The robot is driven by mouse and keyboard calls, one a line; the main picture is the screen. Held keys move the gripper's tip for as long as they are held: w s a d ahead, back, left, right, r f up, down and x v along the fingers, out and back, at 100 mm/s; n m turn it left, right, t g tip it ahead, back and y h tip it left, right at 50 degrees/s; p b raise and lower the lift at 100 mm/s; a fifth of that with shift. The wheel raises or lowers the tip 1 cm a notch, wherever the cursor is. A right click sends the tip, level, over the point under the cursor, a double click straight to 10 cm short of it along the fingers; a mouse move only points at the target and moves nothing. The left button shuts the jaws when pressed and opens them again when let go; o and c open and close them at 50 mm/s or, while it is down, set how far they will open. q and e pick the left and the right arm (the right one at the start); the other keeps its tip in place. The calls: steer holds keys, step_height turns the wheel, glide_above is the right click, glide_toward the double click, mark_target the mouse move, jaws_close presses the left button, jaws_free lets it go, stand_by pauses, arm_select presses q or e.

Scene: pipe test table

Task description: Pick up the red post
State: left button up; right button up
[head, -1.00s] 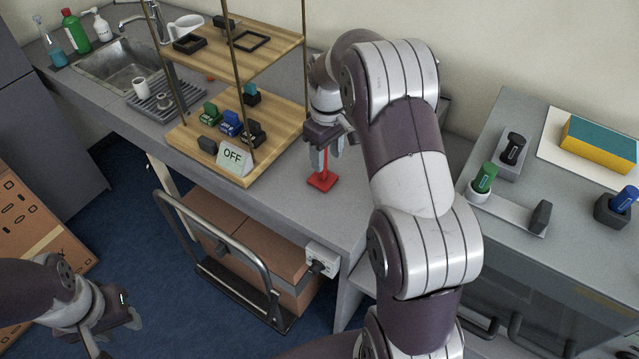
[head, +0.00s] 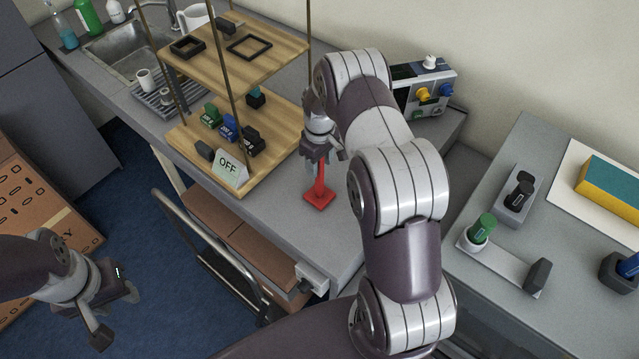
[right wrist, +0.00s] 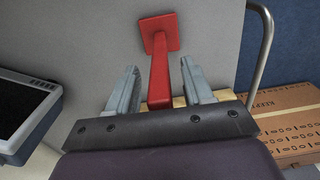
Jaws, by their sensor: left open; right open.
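The red post (head: 320,191) stands upright on its square base on the grey counter, near the counter's front edge. My right gripper (head: 318,165) is at the upper part of the post. In the right wrist view the red post (right wrist: 160,72) runs between the two spread fingers of my right gripper (right wrist: 160,92), with gaps on both sides. My left gripper (head: 118,318) is open and empty, low at the left above the blue floor.
A two-tier wooden shelf (head: 180,138) with several small blocks and an OFF sign (head: 229,168) stands left of the post. A device with coloured knobs (head: 425,88) is behind my right arm. A cart (head: 215,255) with boxes stands below the counter.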

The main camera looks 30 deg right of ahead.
steer(key=shift+w+d+f, duration=0.15)
steer(key=shift+d+f, duration=0.05)
steer(key=shift+f, duration=0.25)
steer(key=shift+a, duration=0.15)
steer(key=shift+a+r, duration=0.1)
steer(key=shift+r, duration=0.05)
steer(key=c, duration=0.5)
steer(key=shift+s+a, duration=0.1)
steer(key=shift+s, duration=0.15)
jaws_close()
steer(key=shift+w, duration=0.1)
steer(key=shift+d, duration=0.2)
